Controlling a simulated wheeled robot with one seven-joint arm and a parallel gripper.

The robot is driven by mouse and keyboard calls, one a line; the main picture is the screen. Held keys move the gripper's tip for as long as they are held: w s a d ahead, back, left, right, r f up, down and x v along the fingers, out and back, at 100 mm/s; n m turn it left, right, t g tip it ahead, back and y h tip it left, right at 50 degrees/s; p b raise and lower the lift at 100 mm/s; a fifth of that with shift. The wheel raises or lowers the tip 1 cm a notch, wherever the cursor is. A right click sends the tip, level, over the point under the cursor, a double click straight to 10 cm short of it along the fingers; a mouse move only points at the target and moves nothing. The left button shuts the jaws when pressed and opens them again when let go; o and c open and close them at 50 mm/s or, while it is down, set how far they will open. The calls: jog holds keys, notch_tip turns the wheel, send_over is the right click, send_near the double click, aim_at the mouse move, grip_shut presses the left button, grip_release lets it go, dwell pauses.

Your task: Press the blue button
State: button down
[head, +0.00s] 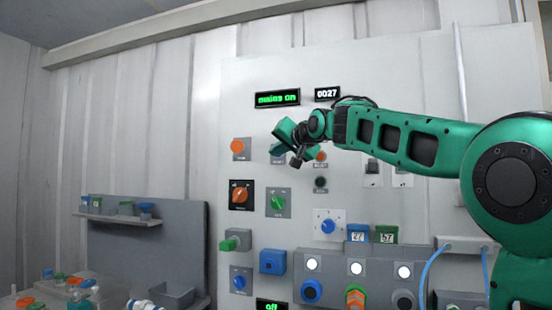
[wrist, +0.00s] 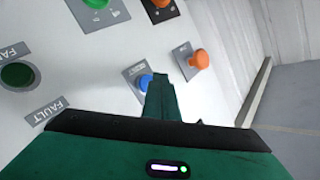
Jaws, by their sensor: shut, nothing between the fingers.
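My gripper (head: 288,136) is shut and empty, in front of the upper part of the light control panel (head: 240,95). In the wrist view its closed fingers (wrist: 160,80) reach up beside a round blue button (wrist: 144,82) on a grey plate. The fingers cover part of the button's right side; I cannot tell whether they touch it. In the head view my gripper largely hides this button's plate (head: 278,159).
An orange button (head: 238,147) is left of my gripper; it also shows in the wrist view (wrist: 199,59). Below are an orange knob (head: 240,194), a green knob (head: 278,202), a blue knob (head: 327,226) and a square blue box (head: 272,262). A dark FAULT button (wrist: 17,75) is nearby.

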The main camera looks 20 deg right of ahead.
jog(key=shift+s+a, duration=0.1)
jog(key=s+a, duration=0.1)
jog(key=s, duration=0.1)
jog(key=s+a, duration=0.1)
jog(key=s, duration=0.1)
jog(key=shift+a, duration=0.4)
jog(key=shift+w, duration=0.1)
dwell(0.8)
